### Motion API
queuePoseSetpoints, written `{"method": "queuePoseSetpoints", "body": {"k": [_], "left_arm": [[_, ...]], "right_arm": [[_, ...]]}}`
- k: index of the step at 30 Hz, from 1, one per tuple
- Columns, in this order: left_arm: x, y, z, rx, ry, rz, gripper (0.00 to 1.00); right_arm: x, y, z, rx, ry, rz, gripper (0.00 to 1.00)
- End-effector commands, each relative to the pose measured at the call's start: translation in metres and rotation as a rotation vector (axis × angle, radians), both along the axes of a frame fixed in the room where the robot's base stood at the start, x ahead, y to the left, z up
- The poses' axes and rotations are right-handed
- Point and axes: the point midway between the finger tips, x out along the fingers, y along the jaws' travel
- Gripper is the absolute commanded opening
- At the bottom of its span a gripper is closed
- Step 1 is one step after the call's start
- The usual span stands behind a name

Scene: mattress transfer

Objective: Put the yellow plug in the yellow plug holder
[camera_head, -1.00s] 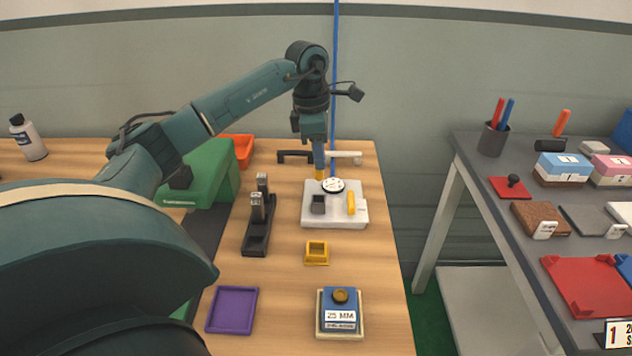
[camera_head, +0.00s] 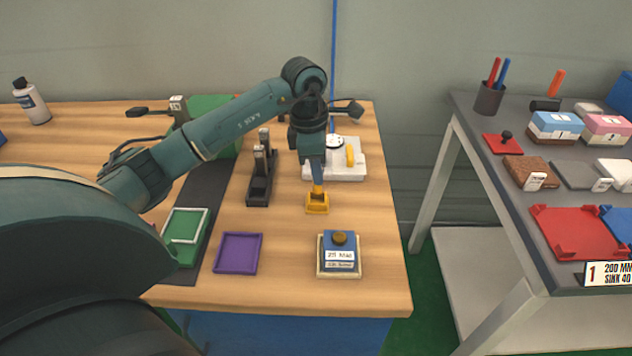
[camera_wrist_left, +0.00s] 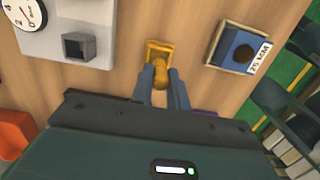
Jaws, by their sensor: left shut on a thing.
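The yellow plug holder (camera_head: 317,208) is a small square yellow block on the wooden table, in front of the white gauge unit. My left gripper (camera_head: 317,188) points down right at the holder, and its blue fingers are shut on the yellow plug (camera_wrist_left: 160,73). In the left wrist view the fingertips (camera_wrist_left: 161,76) close around the plug, and the holder (camera_wrist_left: 158,46) shows directly past it. The plug overlaps the holder's near edge in that view. I cannot tell whether it is inside or just above. In the head view the plug mostly merges with the holder. My right gripper is not in view.
The white gauge unit (camera_head: 350,172) stands behind the holder. A black stand (camera_head: 258,190) is to its left. A purple tray (camera_head: 238,254) and a blue 25 mm block (camera_head: 338,257) on a cream base are in front. Bare wood lies right of the holder.

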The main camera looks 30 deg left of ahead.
Motion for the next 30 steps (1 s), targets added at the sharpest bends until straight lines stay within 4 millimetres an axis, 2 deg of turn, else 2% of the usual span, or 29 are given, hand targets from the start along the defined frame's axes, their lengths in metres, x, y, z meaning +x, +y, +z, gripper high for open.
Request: {"method": "queuePoseSetpoints", "body": {"k": [9,20,21,28,30], "left_arm": [[0.0,0.0,-0.037,-0.001,0.001,0.001,0.0],[0.0,0.001,-0.042,0.001,-0.002,0.0,0.0],[0.0,0.001,-0.041,0.001,-0.002,0.0,0.19],[0.0,0.001,-0.04,0.001,-0.001,0.0,0.38],[0.0,0.0,-0.04,0.001,-0.001,0.0,0.38]], "right_arm": [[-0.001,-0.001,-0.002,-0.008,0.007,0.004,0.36],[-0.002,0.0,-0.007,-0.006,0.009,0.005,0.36],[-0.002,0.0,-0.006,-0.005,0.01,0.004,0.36],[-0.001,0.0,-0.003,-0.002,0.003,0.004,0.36],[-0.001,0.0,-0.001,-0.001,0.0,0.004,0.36]]}}
